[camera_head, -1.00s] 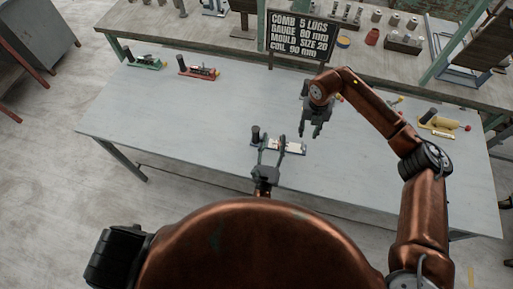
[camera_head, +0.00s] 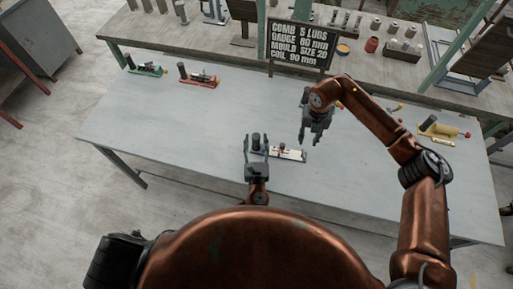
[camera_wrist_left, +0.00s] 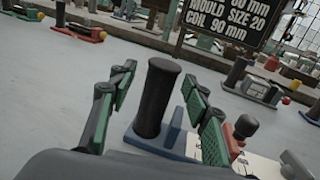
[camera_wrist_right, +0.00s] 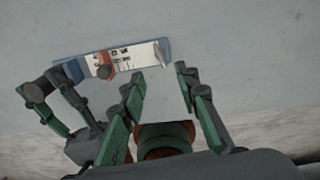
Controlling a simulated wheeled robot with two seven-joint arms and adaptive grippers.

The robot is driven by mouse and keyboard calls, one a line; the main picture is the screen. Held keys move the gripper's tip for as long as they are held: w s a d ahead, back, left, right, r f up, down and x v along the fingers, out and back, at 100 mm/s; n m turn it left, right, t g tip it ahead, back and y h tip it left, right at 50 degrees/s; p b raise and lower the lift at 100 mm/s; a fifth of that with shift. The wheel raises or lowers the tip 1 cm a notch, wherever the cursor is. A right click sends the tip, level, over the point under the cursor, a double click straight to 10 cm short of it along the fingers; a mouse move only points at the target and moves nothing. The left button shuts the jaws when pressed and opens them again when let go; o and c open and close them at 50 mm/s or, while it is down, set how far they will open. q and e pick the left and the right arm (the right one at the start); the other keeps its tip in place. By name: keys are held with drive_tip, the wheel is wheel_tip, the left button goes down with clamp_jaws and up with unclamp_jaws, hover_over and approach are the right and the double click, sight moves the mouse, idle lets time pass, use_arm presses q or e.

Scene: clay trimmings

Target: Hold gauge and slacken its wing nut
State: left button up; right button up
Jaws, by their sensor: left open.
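The wing nut shows in the left wrist view (camera_wrist_left: 245,126) and the right wrist view (camera_wrist_right: 105,69). My left gripper (camera_head: 257,147) is open, with its fingers on either side of the black handle. In the left wrist view the handle (camera_wrist_left: 157,97) stands between the green pads with gaps visible.
A sign (camera_head: 299,43) stands at the table's back edge. Green (camera_head: 147,69) and red (camera_head: 199,76) gauge-like devices lie at the back left, a yellow one (camera_head: 440,127) at the right. The table (camera_head: 180,125) is clear left of the gauge. A cluttered bench stands behind.

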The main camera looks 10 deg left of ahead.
sight(304, 155)
use_arm(q)
drive_tip(key=shift+w+a, duration=0.1)
drive_tip(key=shift+w, duration=0.3)
drive_tip(key=shift+c, duration=0.3)
clamp_jaws()
use_arm(e)
drive_tip(key=shift+r, duration=0.1)
drive_tip(key=shift+c, duration=0.7)
drive_tip(key=f, duration=0.3)
drive_tip(key=s+f+n, duration=0.1)
drive_tip(key=f, duration=0.2)
drive_tip(key=f+n, duration=0.1)
drive_tip(key=f, duration=0.3)
drive_tip(key=shift+s+d, duration=0.15)
drive_tip(key=shift+d, duration=0.05)
